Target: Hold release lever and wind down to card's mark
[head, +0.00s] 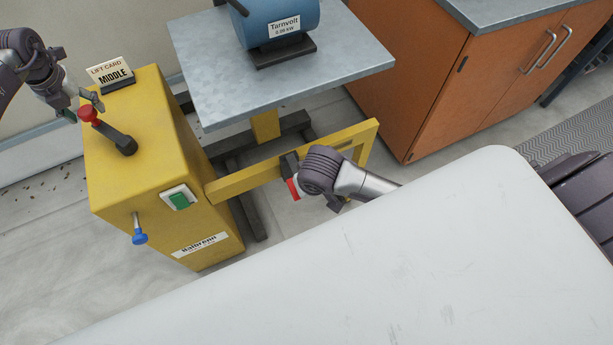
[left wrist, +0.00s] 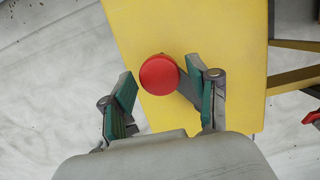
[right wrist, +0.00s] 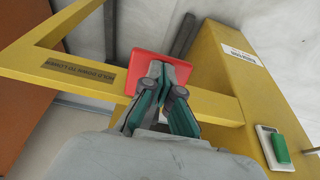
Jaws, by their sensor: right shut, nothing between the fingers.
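The crank (head: 122,143) on top of the yellow lift housing (head: 150,110) has a red knob (head: 87,114). My left gripper (head: 84,106) is open at the knob; in the left wrist view the red knob (left wrist: 159,75) shows between its spread fingers. The red release lever (head: 292,188) sits on the yellow side frame. My right gripper (right wrist: 160,72) is shut and empty, its tips over the red lever plate (right wrist: 150,62); I cannot tell if they press it. The lift card (head: 112,76) reads "MIDDLE". A label (right wrist: 78,72) near the lever reads "HOLD DOWN TO LOWER".
The grey lift platform (head: 215,75) carries a blue motor (head: 275,20) marked Tarnvolt. A green switch (head: 179,200) and a blue-knobbed pin (head: 139,238) are on the housing's front. Orange cabinets (head: 430,85) stand at the right. A white surface fills the foreground.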

